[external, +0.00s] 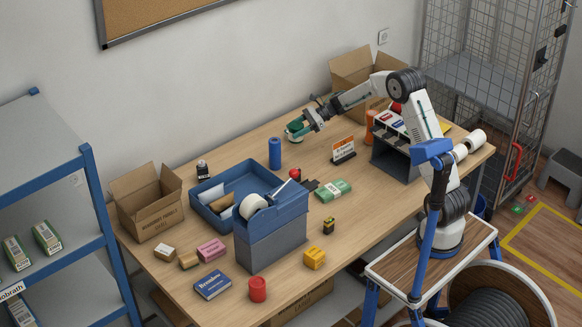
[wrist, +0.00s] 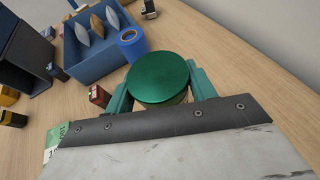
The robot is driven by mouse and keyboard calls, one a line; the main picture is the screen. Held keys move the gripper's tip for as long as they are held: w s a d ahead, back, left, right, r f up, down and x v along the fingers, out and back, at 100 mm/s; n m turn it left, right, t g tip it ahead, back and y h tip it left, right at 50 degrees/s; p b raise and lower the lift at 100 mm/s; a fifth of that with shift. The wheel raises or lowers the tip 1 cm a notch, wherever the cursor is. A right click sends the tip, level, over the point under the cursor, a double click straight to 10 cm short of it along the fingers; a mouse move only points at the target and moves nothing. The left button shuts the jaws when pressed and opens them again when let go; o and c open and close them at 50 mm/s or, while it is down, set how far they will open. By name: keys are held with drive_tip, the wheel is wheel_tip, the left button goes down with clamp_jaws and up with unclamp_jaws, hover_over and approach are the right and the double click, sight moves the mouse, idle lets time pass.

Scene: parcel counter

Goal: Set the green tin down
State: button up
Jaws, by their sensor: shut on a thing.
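The green tin (wrist: 158,78) shows its round green lid in the wrist view, between the two green fingers of my gripper (wrist: 160,88). My gripper is shut on it, one finger at each side. In the external view the tin (external: 295,130) is at the end of my outstretched arm, near the back edge of the table (external: 370,190). My gripper (external: 299,128) hides part of it there. It seems to be held above the tabletop, but the gap below it is hard to judge.
A blue cylinder (external: 275,153) stands near the tin, next to a blue tray (external: 240,184) of packets. A dark stamp (external: 203,170) stands behind the tray. An orange-and-white sign (external: 344,150) stands to the right.

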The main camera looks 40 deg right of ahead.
wheel_tip(320, 180, down, 8)
drive_tip(key=shift+r, duration=0.2)
drive_tip(key=shift+f, duration=0.1)
drive_tip(key=o, duration=1.1)
drive_tip(key=shift+c, duration=0.2)
